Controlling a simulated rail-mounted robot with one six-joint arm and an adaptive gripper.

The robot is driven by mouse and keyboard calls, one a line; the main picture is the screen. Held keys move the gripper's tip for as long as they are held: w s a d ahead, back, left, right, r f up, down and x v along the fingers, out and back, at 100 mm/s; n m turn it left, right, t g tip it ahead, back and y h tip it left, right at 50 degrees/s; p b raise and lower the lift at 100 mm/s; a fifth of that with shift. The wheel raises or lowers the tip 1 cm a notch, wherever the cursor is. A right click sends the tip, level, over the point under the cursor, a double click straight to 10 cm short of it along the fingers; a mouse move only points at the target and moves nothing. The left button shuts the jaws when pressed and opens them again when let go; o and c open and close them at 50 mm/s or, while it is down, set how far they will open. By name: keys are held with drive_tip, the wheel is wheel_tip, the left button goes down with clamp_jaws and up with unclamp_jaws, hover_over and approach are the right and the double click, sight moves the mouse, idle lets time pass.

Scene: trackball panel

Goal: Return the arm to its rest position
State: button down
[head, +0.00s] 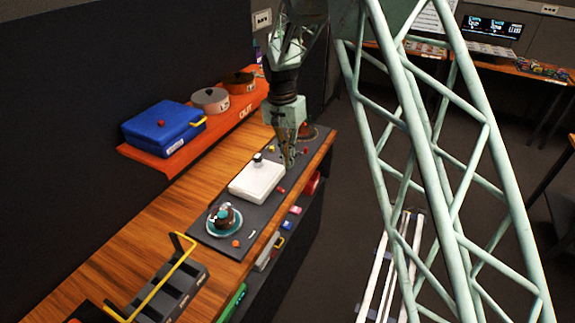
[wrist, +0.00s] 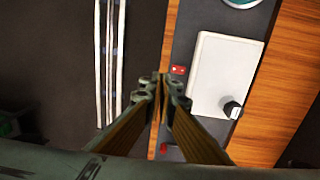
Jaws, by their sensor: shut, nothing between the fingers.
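My gripper (head: 289,165) points down over the dark panel mat (head: 211,238), just right of the white box (head: 256,182) in the head view. Its fingers are together with nothing between them. In the wrist view the closed fingertips (wrist: 160,78) are above the bench's front edge, left of the white box (wrist: 226,75). A small dark knob (wrist: 232,109) sits on that box. The round teal trackball piece (head: 224,220) stands on the mat in front of the box.
A blue case (head: 163,128) and round weights (head: 210,99) sit on an orange shelf (head: 150,158). A grey rack with a yellow handle (head: 160,287) stands at the near end of the wooden bench. My lattice column crosses the right side. Floor rails (head: 396,262) run beside the bench.

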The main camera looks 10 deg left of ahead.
idle(0.6)
drive_tip(key=s+d+r+t+b, duration=0.1)
drive_tip(key=s+d+r+b, duration=0.45)
drive_tip(key=d+r, duration=0.85)
drive_tip(key=s+d+r+n+t+y+b, duration=0.1)
drive_tip(key=s+d+r, duration=0.4)
drive_tip(key=s, duration=0.2)
drive_tip(key=s+d+r+b, duration=0.1)
drive_tip(key=s+d+r, duration=0.4)
drive_tip(key=s, duration=0.3)
drive_tip(key=s+d+r+n+t+b, duration=0.1)
drive_tip(key=s+d, duration=0.3)
drive_tip(key=s, duration=0.3)
drive_tip(key=s+d+r+b, duration=0.15)
drive_tip(key=s+d, duration=0.25)
drive_tip(key=s, duration=0.4)
drive_tip(key=s+d+f+b, duration=0.2)
drive_tip(key=s+f, duration=0.1)
drive_tip(key=s, duration=0.5)
drive_tip(key=s+d+f+n+t+b, duration=0.1)
drive_tip(key=s+d+f+b, duration=0.1)
drive_tip(key=s, duration=0.7)
drive_tip(key=shift+d+f, duration=0.45)
drive_tip(key=shift+f, duration=0.35)
drive_tip(key=shift+s, duration=0.1)
